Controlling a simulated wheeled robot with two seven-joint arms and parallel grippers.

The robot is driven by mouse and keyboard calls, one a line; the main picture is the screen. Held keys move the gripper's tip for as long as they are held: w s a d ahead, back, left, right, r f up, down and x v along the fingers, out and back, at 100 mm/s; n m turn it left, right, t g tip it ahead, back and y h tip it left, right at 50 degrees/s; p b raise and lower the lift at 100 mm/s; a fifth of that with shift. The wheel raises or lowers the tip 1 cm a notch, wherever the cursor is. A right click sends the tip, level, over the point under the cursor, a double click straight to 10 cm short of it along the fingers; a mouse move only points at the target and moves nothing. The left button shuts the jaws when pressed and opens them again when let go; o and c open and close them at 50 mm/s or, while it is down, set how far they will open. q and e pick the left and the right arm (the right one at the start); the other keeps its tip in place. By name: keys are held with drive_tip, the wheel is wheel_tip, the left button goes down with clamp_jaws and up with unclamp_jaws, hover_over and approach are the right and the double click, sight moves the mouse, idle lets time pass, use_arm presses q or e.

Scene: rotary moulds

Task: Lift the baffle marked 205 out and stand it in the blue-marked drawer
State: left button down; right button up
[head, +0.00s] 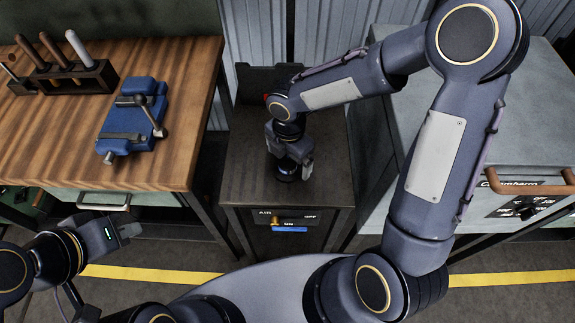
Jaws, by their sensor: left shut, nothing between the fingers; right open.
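No baffle marked 205 can be made out; my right arm hides part of the scene. My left gripper (130,230) is shut and empty, low at the left in front of the wooden bench, away from the cabinet.
The wooden bench (180,70) at the left carries a blue vise (130,125) and a dark rack (75,80) of handled tools. A grey machine (540,85) with a wooden bar handle (530,188) stands at the right. A yellow floor line (150,273) crosses the front.

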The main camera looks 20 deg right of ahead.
wheel_tip(320, 180, down, 2)
drive_tip(key=shift+f, duration=0.2)
drive_tip(key=c, duration=1.3)
drive_tip(key=shift+r, duration=0.1)
drive_tip(key=shift+w+r, duration=0.1)
drive_tip(key=shift+r, duration=0.55)
drive_tip(key=s+d+r, duration=0.3)
drive_tip(key=r, duration=0.1)
drive_tip(key=s+d+r, duration=0.3)
drive_tip(key=s, duration=0.1)
drive_tip(key=s+d+r, duration=0.3)
drive_tip(key=s+r, duration=0.1)
drive_tip(key=shift+r, duration=0.3)
